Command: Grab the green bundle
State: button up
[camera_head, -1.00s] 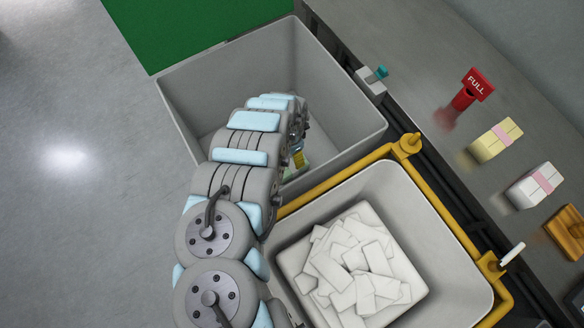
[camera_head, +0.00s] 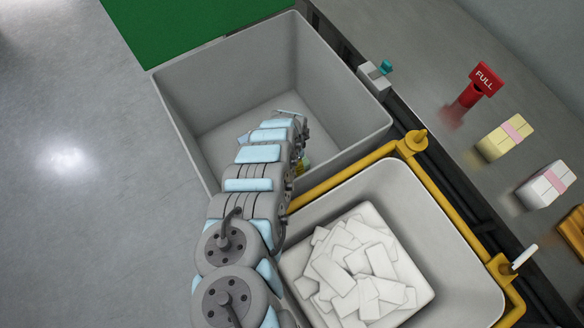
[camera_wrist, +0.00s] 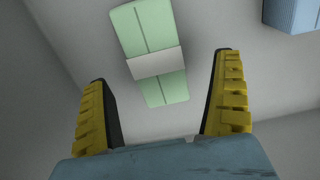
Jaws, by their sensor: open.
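The green bundle (camera_wrist: 144,28) is a pale green block with a whitish band around its middle. In the wrist view it lies on the grey floor of a bin, beyond and between my fingertips, tilted slightly. My gripper (camera_wrist: 160,68) is open, with one yellow-padded finger on each side and nothing held. No contact with the bundle shows. In the head view my arm reaches down into the large grey bin (camera_head: 345,105) and hides the bundle; only a bit of yellow finger shows beside it.
A blue bundle (camera_wrist: 292,14) lies at the top right of the wrist view. Bin walls rise close around. In the head view, a yellow-framed bin (camera_head: 440,215) holds white pieces. A red FULL sign (camera_head: 484,78), a yellow bundle (camera_head: 506,136) and a white bundle (camera_head: 546,186) stand right.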

jog(key=f, duration=0.1)
jog(key=f+b, duration=0.2)
jog(key=shift+s+d+f, duration=0.15)
jog(key=shift+s+f, duration=0.1)
jog(key=shift+f+b, duration=0.35)
jog(key=shift+f, duration=0.4)
jog(key=shift+w+r, duration=0.1)
jog(key=c, duration=1.3)
